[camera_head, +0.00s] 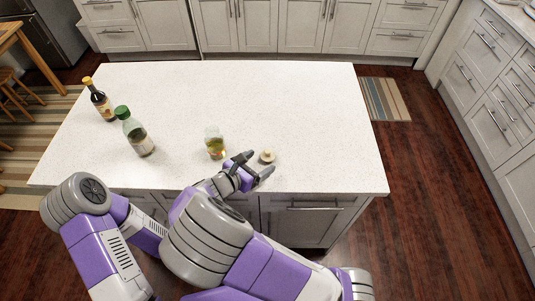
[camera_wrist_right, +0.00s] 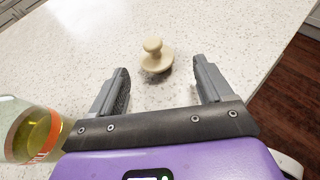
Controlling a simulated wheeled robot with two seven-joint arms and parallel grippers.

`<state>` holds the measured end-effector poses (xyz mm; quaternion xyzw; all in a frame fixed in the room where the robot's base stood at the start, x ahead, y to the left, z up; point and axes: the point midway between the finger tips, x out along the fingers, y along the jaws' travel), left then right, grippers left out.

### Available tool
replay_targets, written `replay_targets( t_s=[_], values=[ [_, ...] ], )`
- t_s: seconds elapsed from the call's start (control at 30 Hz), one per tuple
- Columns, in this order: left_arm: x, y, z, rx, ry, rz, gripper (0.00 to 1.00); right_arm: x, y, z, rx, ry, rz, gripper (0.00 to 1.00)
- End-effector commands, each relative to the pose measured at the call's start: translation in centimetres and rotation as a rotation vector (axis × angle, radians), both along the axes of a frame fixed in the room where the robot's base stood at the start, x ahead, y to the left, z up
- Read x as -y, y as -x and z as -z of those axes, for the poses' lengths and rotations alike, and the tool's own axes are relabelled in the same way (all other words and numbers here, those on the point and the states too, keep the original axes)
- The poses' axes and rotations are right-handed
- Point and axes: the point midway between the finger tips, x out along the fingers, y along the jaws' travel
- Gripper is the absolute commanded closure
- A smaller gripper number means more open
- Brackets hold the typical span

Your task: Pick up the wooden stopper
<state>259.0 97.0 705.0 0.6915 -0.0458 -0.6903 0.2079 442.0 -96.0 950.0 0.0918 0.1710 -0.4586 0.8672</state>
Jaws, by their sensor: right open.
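The wooden stopper (camera_head: 267,156) is a small pale knob on a round base. It lies on the white island counter near its front edge. In the right wrist view the stopper (camera_wrist_right: 155,57) is just beyond the fingertips, between their lines and left of the middle of the gap. My right gripper (camera_head: 256,166) is open and empty, low over the counter just left of and in front of the stopper. Its two fingers also show in the right wrist view (camera_wrist_right: 162,80). The gripper and stopper appear apart. My left gripper is not in view.
A glass jar of yellow-green liquid (camera_head: 215,143) stands close left of my right gripper; it also shows in the right wrist view (camera_wrist_right: 30,130). A green-capped bottle (camera_head: 137,134) and a dark yellow-capped bottle (camera_head: 101,101) stand further left. The counter (camera_head: 310,110) is clear behind and right of the stopper.

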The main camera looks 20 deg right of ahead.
Motion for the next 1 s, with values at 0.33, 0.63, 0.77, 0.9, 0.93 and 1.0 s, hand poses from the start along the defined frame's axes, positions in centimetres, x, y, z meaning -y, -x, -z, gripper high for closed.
replay_targets(
  t_s=[0.33, 0.63, 0.77, 0.9, 0.93, 1.0],
  values=[
    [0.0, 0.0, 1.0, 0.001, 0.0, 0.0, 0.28, 3.0, -2.4, 1.2, -0.001, -0.001, 0.001, 0.2],
    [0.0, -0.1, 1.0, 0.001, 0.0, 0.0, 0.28, 3.1, -2.4, 1.2, 0.0, -0.001, 0.001, 0.36],
    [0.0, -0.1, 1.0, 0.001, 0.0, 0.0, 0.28, 3.1, -2.4, 1.2, 0.0, -0.001, 0.001, 0.56],
    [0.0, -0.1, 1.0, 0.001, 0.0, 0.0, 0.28, 3.0, -2.4, 1.2, 0.0, -0.001, 0.001, 0.77],
    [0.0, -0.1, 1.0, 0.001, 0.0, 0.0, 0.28, 3.1, -2.4, 1.2, 0.0, -0.001, 0.001, 0.8],
    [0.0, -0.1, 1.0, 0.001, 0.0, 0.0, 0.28, 3.1, -2.4, 1.2, 0.0, -0.001, 0.001, 0.8]
  ],
)
